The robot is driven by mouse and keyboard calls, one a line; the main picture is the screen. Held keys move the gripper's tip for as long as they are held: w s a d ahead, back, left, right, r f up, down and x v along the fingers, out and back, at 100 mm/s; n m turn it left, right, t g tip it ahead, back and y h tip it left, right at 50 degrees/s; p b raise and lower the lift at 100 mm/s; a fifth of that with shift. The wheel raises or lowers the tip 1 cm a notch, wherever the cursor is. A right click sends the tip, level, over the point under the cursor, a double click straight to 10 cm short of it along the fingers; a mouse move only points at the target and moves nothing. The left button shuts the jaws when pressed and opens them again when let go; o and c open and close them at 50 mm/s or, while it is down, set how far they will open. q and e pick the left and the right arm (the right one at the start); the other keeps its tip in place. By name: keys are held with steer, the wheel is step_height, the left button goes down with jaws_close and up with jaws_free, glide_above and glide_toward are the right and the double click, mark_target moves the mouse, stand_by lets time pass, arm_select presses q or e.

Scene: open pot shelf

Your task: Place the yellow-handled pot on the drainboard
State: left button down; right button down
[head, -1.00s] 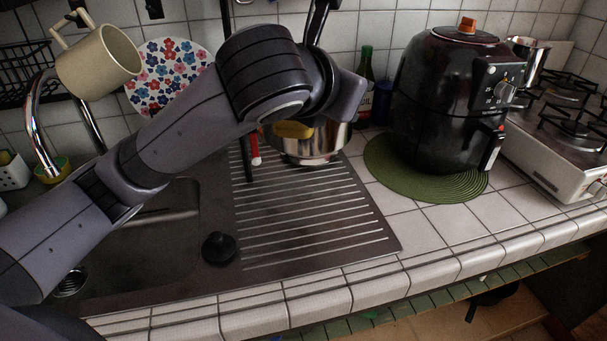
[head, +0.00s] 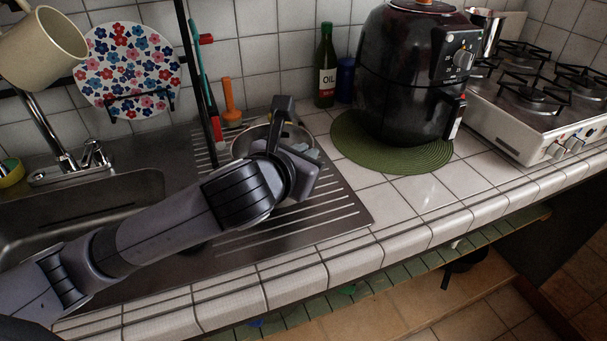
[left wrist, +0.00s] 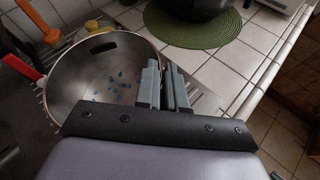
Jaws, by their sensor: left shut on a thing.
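The metal pot (head: 250,140) is at the back of the ribbed steel drainboard (head: 335,208), in the head view behind my left gripper (head: 303,155). The gripper hides much of the pot and its yellow handle. In the left wrist view I look into the open pot (left wrist: 98,78), with small blue-green specks on its inner floor. My left gripper (left wrist: 166,85) is shut at the pot's right side there. Whether the pot's base touches the drainboard is hidden. My right gripper is in neither view.
A dark upright bar (head: 203,70), an orange-handled utensil (head: 229,98) and a red-and-teal brush (head: 204,75) stand close behind the pot. An oil bottle (head: 325,75), a green mat (head: 365,145) and a black air fryer (head: 410,85) are to the right. The sink (head: 90,210) lies left.

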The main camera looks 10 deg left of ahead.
arm_select(q)
steer(key=shift+f, duration=1.9)
steer(key=c, duration=1.2)
jaws_free()
steer(key=shift+f, duration=0.15)
steer(key=v, duration=1.2)
steer(key=shift+p, duration=0.3)
